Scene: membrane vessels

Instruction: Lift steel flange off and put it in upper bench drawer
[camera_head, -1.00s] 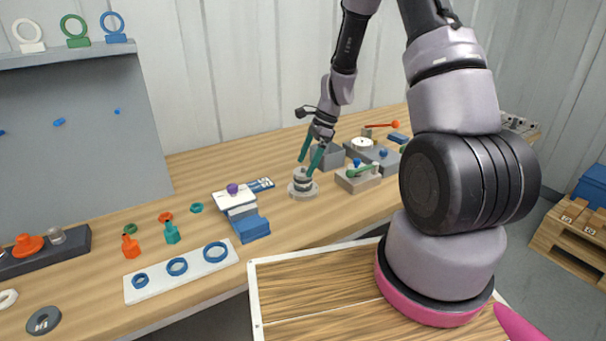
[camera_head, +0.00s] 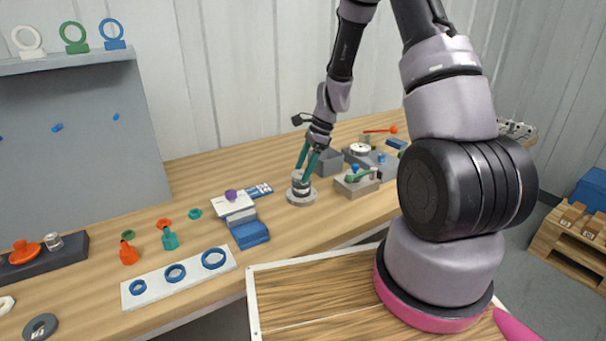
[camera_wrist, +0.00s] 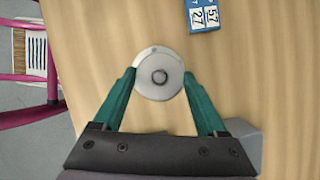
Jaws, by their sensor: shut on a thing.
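The steel flange (camera_head: 300,181) is a small round grey piece in a stack on a wider pale disc base (camera_head: 302,198) on the bench. My gripper (camera_head: 302,174) has two teal fingers and points down at the stack. In the wrist view my gripper (camera_wrist: 159,78) has a fingertip at each side of the disc, shut on it. The upper bench drawer is not recognisable in these views.
A grey open box (camera_head: 328,163) and a grey block with a green lever (camera_head: 356,184) stand close right of the stack. Blue blocks (camera_head: 249,233) and a white plate with blue rings (camera_head: 178,275) lie left. A wooden board with a white rim (camera_head: 330,295) is in front.

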